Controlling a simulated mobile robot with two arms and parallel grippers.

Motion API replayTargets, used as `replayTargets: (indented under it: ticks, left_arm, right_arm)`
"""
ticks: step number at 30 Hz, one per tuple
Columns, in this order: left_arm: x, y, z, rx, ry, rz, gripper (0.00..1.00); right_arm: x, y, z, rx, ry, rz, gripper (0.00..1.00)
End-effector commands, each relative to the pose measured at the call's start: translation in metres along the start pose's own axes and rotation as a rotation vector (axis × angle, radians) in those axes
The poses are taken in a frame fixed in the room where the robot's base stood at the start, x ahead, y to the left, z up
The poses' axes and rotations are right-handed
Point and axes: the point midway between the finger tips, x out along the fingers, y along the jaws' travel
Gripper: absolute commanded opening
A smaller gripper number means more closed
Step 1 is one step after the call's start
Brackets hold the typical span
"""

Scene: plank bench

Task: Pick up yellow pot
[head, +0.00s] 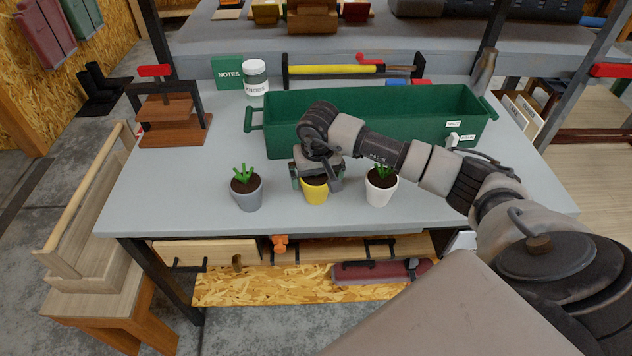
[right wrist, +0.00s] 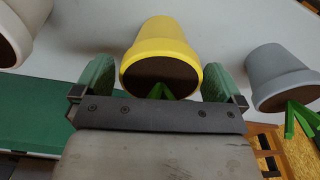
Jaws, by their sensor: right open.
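The yellow pot (head: 315,191) holds dark soil and stands on the grey bench between a grey pot and a white pot. My right gripper (head: 316,181) is over it, hiding its top and most of its plant in the head view. In the right wrist view the yellow pot (right wrist: 160,52) shows with its soil and green leaves between the two green fingers of the open right gripper (right wrist: 160,80). Gaps show between the fingers and the pot's rim. My left gripper is not in view.
The grey pot (head: 246,189) stands close on the left and the white pot (head: 380,189) close on the right. A long green planter box (head: 400,118) stands behind. A clamp with wooden blocks (head: 170,118) is at the left. The bench's front strip (head: 200,220) is clear.

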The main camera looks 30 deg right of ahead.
Motion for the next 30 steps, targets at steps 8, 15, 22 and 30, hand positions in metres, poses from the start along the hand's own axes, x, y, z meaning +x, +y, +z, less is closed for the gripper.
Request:
replayTargets:
  ticks: [8,15,22,30]
  left_arm:
    - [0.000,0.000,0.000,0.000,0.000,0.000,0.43]
    - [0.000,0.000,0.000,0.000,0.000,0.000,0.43]
    - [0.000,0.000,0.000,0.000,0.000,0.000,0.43]
    - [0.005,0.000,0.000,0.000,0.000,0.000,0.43]
  right_arm:
    - [0.001,0.000,0.000,0.000,0.002,-0.001,0.92]
    - [0.001,0.000,0.000,0.000,0.002,-0.001,0.56]
    - [0.000,0.000,-0.001,0.001,0.003,-0.002,0.53]
    - [-0.017,0.000,-0.004,0.001,0.007,-0.003,0.53]
